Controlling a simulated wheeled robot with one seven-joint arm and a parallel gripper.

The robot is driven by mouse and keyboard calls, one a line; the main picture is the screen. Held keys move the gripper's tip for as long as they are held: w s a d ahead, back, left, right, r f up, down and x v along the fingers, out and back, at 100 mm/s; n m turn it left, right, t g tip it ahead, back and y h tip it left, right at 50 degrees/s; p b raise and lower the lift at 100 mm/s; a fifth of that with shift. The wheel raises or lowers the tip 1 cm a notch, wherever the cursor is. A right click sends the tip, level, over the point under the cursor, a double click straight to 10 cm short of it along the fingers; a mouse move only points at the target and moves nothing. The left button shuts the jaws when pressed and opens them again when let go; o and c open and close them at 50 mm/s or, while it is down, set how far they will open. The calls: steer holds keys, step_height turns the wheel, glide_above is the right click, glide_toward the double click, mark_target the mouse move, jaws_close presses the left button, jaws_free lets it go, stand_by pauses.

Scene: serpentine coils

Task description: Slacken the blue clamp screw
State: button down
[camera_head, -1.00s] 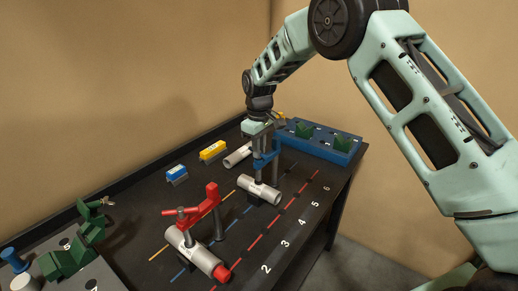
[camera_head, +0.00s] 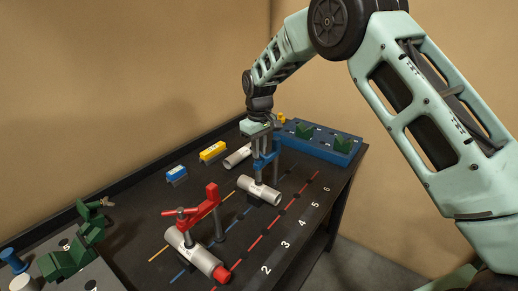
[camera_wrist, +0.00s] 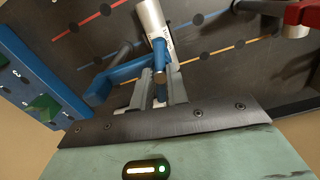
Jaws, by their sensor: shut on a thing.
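The blue clamp (camera_head: 265,160) stands over a grey pipe (camera_head: 260,191) on the dark bench. In the wrist view its blue arm (camera_wrist: 128,72) reaches in from the left, and the blue clamp screw (camera_wrist: 159,52) points up beside the pipe (camera_wrist: 153,22). My gripper (camera_head: 262,143) points straight down over the clamp. In the wrist view my gripper (camera_wrist: 156,94) has its two fingers shut around the screw. The gripped part of the screw is partly hidden between the fingers.
A red clamp (camera_head: 206,202) holds another pipe (camera_head: 194,252) nearer the front. A blue block tray (camera_head: 318,142) with green pieces stands behind on the right. Yellow (camera_head: 212,150) and blue (camera_head: 176,173) blocks lie to the left.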

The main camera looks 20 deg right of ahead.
stand_by(0.3)
steer(key=c, duration=1.4)
jaws_free()
steer(key=shift+o, duration=0.2)
steer(key=shift+r, duration=0.15)
step_height(320, 180, up, 17)
steer(key=b, duration=0.3)
steer(key=shift+r, duration=0.1)
steer(key=s+a+f, duration=0.1)
steer(key=s+a, duration=0.2)
steer(key=s, duration=0.4)
steer(key=s+a+f+n+y, duration=0.1)
steer(key=s+a, duration=0.3)
steer(key=s, duration=0.2)
steer(key=s+a+f, duration=0.2)
steer(key=s+a, duration=0.1)
steer(key=s, duration=0.4)
steer(key=s+d+f, duration=0.1)
steer(key=s+f, duration=0.1)
steer(key=s, duration=0.5)
steer(key=s+d+f, duration=0.1)
steer(key=s+f, duration=0.2)
steer(key=s, duration=0.5)
steer(key=s+d+f+n, duration=0.1)
steer(key=s+f, duration=0.1)
steer(key=s, duration=0.5)
steer(key=shift+s+d+f, duration=0.2)
steer(key=shift+d+f, duration=0.05)
steer(key=shift+f, duration=0.1)
